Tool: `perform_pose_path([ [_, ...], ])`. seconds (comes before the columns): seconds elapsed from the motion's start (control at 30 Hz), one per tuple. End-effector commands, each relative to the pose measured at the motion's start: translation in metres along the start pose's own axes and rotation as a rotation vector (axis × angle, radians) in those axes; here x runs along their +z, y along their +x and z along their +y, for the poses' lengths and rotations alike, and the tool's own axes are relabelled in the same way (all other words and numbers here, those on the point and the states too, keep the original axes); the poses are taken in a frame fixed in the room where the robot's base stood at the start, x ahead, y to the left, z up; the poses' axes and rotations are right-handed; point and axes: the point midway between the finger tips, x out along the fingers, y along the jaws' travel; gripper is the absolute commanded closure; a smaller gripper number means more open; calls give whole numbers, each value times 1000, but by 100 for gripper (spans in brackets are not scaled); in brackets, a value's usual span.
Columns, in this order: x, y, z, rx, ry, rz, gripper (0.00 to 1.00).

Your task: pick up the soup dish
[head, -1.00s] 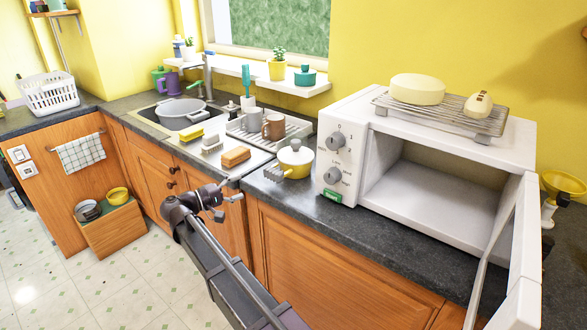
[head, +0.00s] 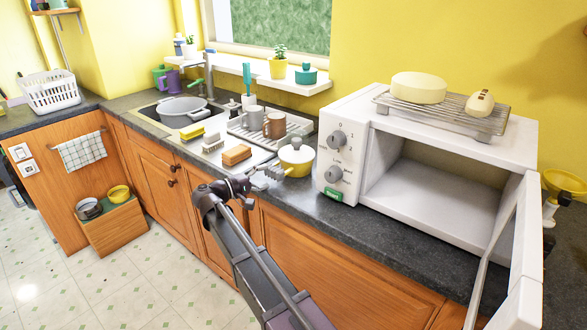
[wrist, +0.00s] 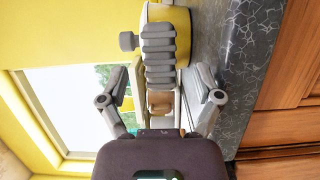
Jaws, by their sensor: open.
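The soup dish appears to be the small yellow pot with a white lid (head: 297,157) and a grey ribbed handle (head: 274,173). It stands on the dark counter between the drainboard and the microwave, its handle toward the front edge. In the wrist view the yellow side (wrist: 167,14) and the handle (wrist: 159,56) show close ahead. My gripper (head: 257,181) is over the counter's front edge, just short of the handle end. In the wrist view its open fingers (wrist: 160,84) lie on either side of the handle's line. Nothing is held.
The white microwave (head: 336,140) with its door open stands close right of the pot. Left are the drainboard with a grey mug (head: 252,118) and a brown mug (head: 275,125), a sponge (head: 237,155) and brushes. The dark counter (head: 385,222) before the microwave is clear.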

Motion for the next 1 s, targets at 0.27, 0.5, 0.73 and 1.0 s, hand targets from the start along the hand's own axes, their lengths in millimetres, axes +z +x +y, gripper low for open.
perform_pose_path([
  [0.27,0,2,0,0,0,-1,17],
  [0.5,0,10,0,0,0,-3,17],
  [0.73,1,37,0,0,0,-4,17],
  [1.0,1,58,0,0,0,-3,17],
])
